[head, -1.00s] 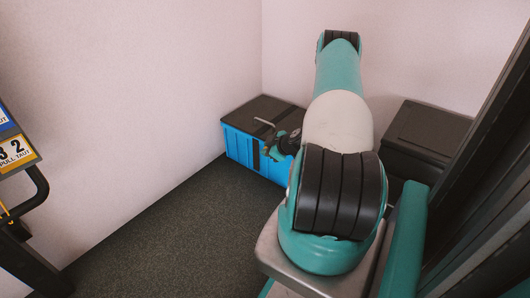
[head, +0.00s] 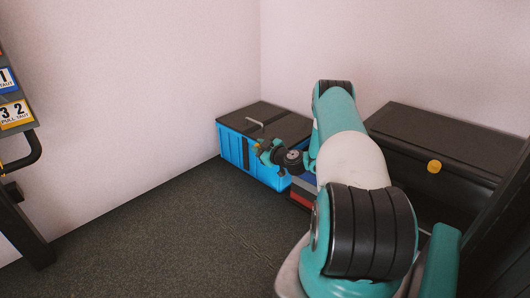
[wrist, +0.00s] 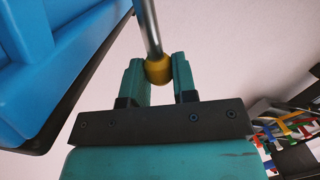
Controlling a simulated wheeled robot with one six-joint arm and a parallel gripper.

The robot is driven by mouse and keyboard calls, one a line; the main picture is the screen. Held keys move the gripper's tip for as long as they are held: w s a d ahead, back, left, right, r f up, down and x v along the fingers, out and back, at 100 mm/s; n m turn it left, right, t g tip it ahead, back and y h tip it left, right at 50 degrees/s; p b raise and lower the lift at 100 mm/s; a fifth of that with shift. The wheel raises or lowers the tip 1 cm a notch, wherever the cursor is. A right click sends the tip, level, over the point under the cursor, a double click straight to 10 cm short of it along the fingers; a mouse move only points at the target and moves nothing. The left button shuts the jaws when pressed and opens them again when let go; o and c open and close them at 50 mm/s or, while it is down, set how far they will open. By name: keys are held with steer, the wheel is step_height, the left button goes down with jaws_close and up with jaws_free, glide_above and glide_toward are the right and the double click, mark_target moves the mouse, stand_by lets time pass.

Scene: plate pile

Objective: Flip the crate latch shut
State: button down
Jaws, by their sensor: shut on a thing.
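The blue crate (head: 240,150) with a dark lid (head: 272,117) stands on the floor against the left wall, near the corner. In the wrist view its blue side (wrist: 60,40) fills the upper left. A metal rod (wrist: 150,28) ending in a yellow ball knob (wrist: 158,70), seemingly the latch lever, comes down from the top of that view. My gripper (wrist: 158,62) is shut on the knob, one teal finger on each side. In the head view my gripper (head: 264,152) is at the crate's front; it hides the knob there.
A dark chest (head: 440,140) with a yellow knob (head: 434,167) stands to the right. Red and blue items (head: 303,190) sit beside the crate, partly behind my arm. A rack with numbered labels (head: 14,112) is at the left edge. The floor (head: 170,235) in front is clear.

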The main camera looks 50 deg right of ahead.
steer(key=shift+d, duration=0.1)
steer(key=c, duration=0.9)
jaws_free()
steer(key=shift+r, duration=0.1)
step_height(320, 180, up, 20)
steer(key=p, duration=1.1)
